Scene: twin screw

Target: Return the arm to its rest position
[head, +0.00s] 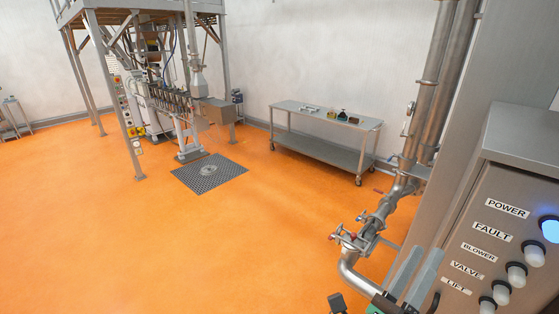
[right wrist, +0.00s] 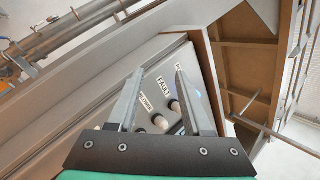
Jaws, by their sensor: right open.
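My right gripper (head: 415,272) shows at the bottom right of the head view, in front of the control panel (head: 510,245). Its two grey fingers are apart with nothing between them. In the right wrist view the open fingers (right wrist: 152,95) point toward the panel, and white knobs show between and beyond them. I cannot tell how far the fingertips are from the panel.
The panel has labelled knobs and a lit blue power button (head: 549,229). Steel pipes (head: 362,240) with valves stand left of the gripper. A steel cart (head: 325,150) and a framed machine (head: 150,90) stand farther back. The orange floor (head: 240,240) between is mostly clear.

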